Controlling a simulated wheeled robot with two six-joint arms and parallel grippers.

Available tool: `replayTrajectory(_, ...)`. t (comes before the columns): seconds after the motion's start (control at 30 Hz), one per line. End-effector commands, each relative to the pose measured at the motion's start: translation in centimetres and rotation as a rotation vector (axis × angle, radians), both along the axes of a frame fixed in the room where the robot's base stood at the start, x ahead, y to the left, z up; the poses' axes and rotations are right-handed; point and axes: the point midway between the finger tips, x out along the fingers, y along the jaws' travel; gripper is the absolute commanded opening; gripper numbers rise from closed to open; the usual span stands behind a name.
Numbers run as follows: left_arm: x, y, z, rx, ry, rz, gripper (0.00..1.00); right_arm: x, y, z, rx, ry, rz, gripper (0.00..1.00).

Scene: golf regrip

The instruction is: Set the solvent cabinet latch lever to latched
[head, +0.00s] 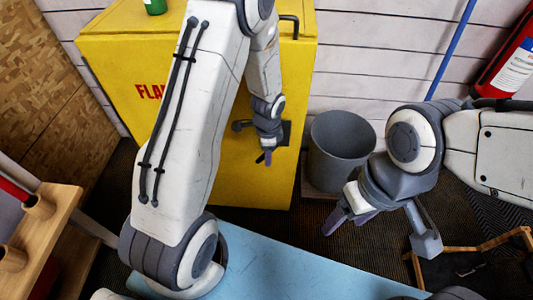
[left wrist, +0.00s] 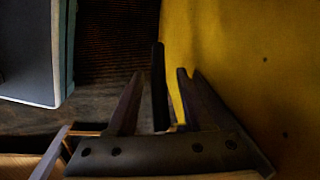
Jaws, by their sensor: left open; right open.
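The yellow solvent cabinet (head: 225,175) stands at the back, with part of the word "FLAM…" visible. The latch lever (head: 239,126) is dark; its end sticks out left of my left gripper, roughly level, and a dark plate (head: 286,132) shows to the right. The middle is hidden by my wrist. My left gripper (head: 266,157) is open, close to the cabinet front. In the left wrist view a dark bar (left wrist: 158,85), apparently the lever, stands between the open fingers, with no clear grip on it. My right gripper (head: 347,221) is open and empty, away from the cabinet.
A grey bin (head: 340,150) stands right of the cabinet. A light-blue tabletop (head: 275,265) is in front. A wooden rack (head: 45,230) is at left, a red extinguisher (head: 510,62) at right. A green object (head: 155,6) sits on the cabinet.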

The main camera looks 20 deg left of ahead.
Motion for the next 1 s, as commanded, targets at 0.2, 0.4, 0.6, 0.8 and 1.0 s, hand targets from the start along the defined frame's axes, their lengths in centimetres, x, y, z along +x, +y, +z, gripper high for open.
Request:
replayTrajectory(0.2, 0.02, 0.0, 0.05, 0.0, 0.0, 0.0, 0.32, 0.0, 0.0, 0.03, 0.0, 0.0, 0.0, 0.65)
replayTrajectory(0.4, 0.0, 0.0, 0.06, 0.0, 0.0, 0.0, 0.0, 0.0, 0.0, 0.03, 0.0, 0.0, 0.0, 0.65)
replayTrajectory(0.6, 0.0, -0.01, 0.07, 0.0, 0.0, 0.0, 0.0, 0.0, 0.0, 0.03, 0.0, 0.0, 0.0, 0.65)
replayTrajectory(0.8, 0.01, -0.01, 0.07, 0.0, 0.0, 0.0, 0.0, 0.0, 0.0, 0.03, 0.0, 0.0, 0.0, 0.65)
replayTrajectory(1.0, 0.01, -0.01, 0.08, 0.0, 0.0, 0.0, 0.0, 0.0, 0.0, 0.03, 0.0, 0.0, 0.0, 0.65)
